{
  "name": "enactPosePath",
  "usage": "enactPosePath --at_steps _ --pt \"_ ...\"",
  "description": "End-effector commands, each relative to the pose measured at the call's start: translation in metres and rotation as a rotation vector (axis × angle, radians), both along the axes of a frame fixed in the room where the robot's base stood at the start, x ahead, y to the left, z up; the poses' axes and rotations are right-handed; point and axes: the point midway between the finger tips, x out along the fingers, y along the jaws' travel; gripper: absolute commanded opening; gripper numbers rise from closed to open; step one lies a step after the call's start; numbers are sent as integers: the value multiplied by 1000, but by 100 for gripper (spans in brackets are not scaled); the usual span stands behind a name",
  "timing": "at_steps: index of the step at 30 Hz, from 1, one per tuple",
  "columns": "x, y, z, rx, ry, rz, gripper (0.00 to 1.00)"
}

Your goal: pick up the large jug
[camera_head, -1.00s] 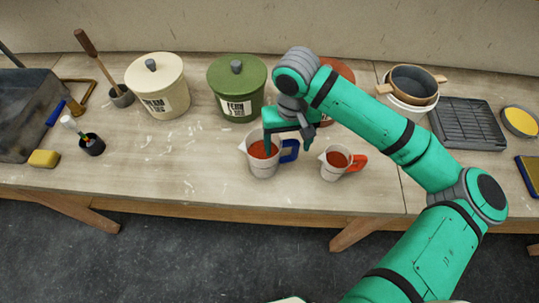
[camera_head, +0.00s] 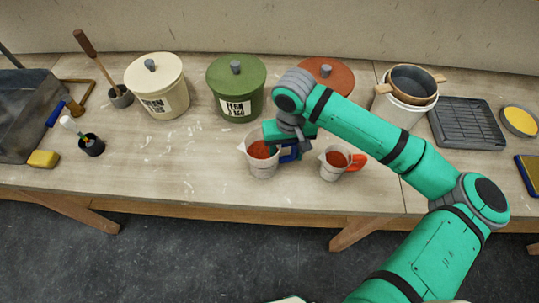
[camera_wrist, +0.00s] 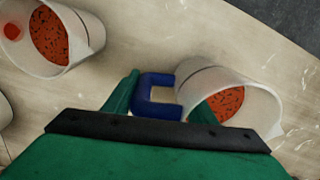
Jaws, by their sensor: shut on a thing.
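The large jug (camera_head: 263,170) is a whitish translucent cup with a blue handle and reddish-orange contents. It stands upright on the bench, left of a smaller jug (camera_head: 333,173) with an orange handle. My gripper (camera_head: 281,151) is down at the large jug's handle side. In the wrist view, my gripper (camera_wrist: 166,96) is shut on the large jug (camera_wrist: 205,80): one finger is outside the blue handle (camera_wrist: 155,94), the other is inside the jug's mouth. The fingertip inside is partly hidden. The small jug (camera_wrist: 85,35) shows at upper left there.
Cream (camera_head: 157,88), green (camera_head: 237,92) and red-brown (camera_head: 330,76) lidded crocks stand behind the jugs.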

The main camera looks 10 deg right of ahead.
Motion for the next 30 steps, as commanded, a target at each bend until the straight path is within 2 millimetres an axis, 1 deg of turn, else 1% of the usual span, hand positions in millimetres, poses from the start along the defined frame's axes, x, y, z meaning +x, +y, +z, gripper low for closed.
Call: enactPosePath --at_steps 8,11,14,15,20,25,27,30 --pt "0 -1 3 -2 0 -1 0" --pt "1 0 10 -1 -2 0 0" --pt "1 0 25 0 -3 1 0" --pt "1 1 32 0 -3 2 0" --pt "-24 2 60 -1 -4 2 0" --pt "-53 4 94 -2 -5 3 0" --pt "-70 6 99 0 -3 1 0" --pt "-90 7 108 -1 -4 1 0"
